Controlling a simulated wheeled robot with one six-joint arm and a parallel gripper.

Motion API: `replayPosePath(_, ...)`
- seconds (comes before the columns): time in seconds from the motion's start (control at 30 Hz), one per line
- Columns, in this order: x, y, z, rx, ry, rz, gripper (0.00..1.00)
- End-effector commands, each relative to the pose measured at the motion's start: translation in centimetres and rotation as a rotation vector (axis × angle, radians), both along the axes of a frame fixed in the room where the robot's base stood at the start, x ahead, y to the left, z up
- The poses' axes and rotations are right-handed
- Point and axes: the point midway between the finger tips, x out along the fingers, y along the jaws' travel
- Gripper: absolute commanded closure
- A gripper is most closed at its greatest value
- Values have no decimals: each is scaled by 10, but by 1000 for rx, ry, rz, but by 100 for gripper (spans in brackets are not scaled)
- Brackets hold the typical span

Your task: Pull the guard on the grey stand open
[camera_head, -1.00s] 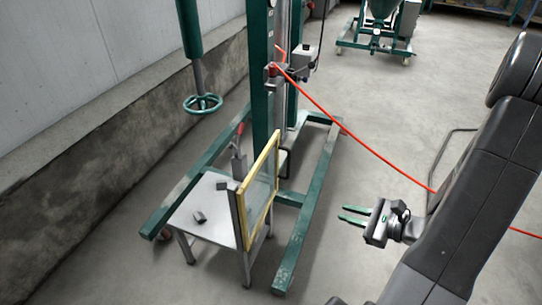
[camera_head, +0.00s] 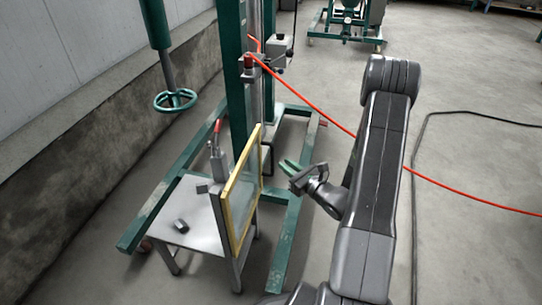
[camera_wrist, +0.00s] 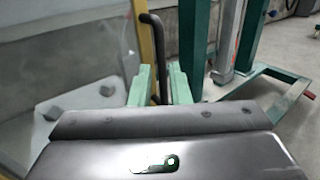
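The guard (camera_head: 243,190) is a clear panel in a yellow frame, upright along the right side of the grey stand (camera_head: 193,228). In the wrist view the guard (camera_wrist: 100,35) fills the left, and its dark bar handle (camera_wrist: 157,58) shows between and beyond my two green fingers. My gripper (camera_head: 288,166) is just right of the guard's far edge in the head view. In the wrist view my gripper (camera_wrist: 160,85) is open, fingers apart on either side of the handle's line. I cannot tell whether they touch it.
A small dark block (camera_head: 181,225) and a red-handled clamp (camera_head: 217,150) are on the stand. A green wheeled frame (camera_head: 285,240) surrounds it. An orange hose (camera_head: 320,108) crosses behind my arm.

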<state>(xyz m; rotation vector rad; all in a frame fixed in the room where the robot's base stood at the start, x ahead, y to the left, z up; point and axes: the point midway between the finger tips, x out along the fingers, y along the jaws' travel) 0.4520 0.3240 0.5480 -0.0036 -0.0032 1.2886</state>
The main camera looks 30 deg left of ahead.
Motion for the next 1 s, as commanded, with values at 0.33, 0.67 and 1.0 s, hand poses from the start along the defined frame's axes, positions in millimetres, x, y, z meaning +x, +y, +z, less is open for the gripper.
replayPosePath(0.33,17,63,-1,-1,-2,3,83)
replayPosePath(0.67,22,77,0,-1,0,1,83)
replayPosePath(1.0,22,76,0,-1,0,0,100)
